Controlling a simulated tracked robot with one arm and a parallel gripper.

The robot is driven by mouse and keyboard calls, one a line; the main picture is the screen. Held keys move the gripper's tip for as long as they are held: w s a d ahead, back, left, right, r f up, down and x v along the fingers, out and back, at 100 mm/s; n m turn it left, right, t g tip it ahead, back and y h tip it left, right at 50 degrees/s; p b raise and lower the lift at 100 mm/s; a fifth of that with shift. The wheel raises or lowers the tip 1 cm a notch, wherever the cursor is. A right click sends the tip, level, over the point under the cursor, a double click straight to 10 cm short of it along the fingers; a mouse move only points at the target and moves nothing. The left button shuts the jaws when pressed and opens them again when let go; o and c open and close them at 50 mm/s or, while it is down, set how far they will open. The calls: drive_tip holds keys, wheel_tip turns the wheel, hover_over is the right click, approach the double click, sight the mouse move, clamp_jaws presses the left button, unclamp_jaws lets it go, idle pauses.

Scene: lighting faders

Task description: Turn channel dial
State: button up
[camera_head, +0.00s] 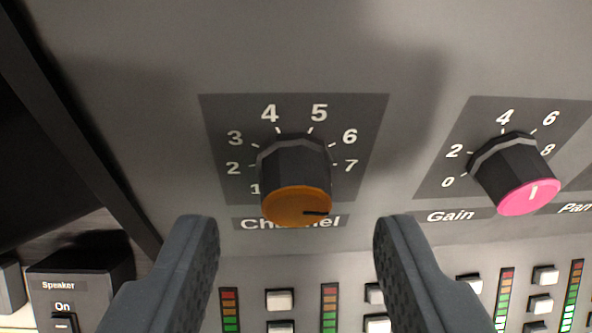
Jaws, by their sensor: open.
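The channel dial (295,181) is a black knob with an orange-brown cap, in the middle of the view. Its dark pointer mark on the cap points to the right. White numbers 1 to 7 ring it on a dark plate (220,112), and the "Channel" label below is partly hidden by the knob. My gripper (296,235) is open, with one grey finger to the lower left of the dial and one to the lower right. Neither finger appears to touch the dial.
A pink-capped Gain dial (515,175) stands to the right. Below are white buttons (280,299) and coloured level meters (329,308). A black speaker switch box (82,278) is at lower left. The grey panel above the dial is clear.

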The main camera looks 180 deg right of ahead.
drive_tip(key=shift+x, duration=1.1)
drive_tip(key=shift+c, duration=0.4)
drive_tip(key=c, duration=0.9)
drive_tip(key=shift+w, duration=0.1)
drive_tip(key=shift+f+b, duration=0.1)
drive_tip(key=shift+b, duration=0.35)
drive_tip(key=shift+n, duration=0.3)
drive_tip(key=o, duration=1)
